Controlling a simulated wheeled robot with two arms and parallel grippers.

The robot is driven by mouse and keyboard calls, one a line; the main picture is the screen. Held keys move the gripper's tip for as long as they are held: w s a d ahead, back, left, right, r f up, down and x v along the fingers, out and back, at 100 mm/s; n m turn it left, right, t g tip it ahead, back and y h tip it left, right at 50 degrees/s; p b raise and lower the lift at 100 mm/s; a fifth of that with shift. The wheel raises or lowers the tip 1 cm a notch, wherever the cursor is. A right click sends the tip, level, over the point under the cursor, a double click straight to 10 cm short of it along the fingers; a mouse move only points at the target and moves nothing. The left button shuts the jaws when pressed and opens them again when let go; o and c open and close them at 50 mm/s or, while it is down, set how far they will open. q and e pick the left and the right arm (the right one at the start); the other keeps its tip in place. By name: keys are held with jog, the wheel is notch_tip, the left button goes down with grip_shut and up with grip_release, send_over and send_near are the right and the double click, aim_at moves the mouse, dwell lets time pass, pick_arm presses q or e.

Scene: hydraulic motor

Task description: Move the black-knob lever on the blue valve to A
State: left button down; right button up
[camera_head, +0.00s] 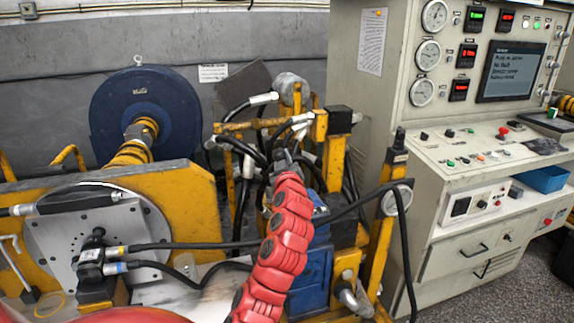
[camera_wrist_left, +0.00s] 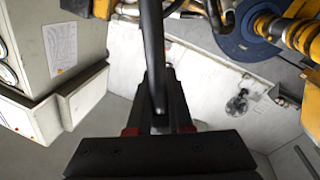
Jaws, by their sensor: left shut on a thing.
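My red left arm reaches up the middle of the head view to the left gripper (camera_head: 285,160), which is small and partly lost among the hoses there. Blue valve bodywork (camera_head: 312,268) shows just right of and behind my arm, partly covered by it. In the left wrist view, the left gripper (camera_wrist_left: 158,112) is shut on a dark rod (camera_wrist_left: 152,45), which runs up from between the fingers to the top edge. The rod may be the lever, but I cannot make out its black knob or the A mark. My right gripper is not in view.
Black hoses (camera_head: 235,165) crowd around the gripper. A yellow post (camera_head: 382,240) stands to the right, before the control cabinet (camera_head: 470,185). A yellow frame (camera_head: 195,205) with a metal plate and a blue wheel (camera_head: 140,100) are at left. Grey floor is bare at lower right.

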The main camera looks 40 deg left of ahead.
pick_arm(q)
jog(key=shift+s+a+r, duration=0.15)
jog(key=shift+s+r, duration=0.05)
jog(key=shift+r, duration=0.3)
jog(key=c, duration=0.9)
grip_release()
jog(key=shift+o, duration=0.3)
jog(key=shift+s, duration=0.2)
jog(key=shift+f, duration=0.3)
jog(key=shift+f, duration=0.1)
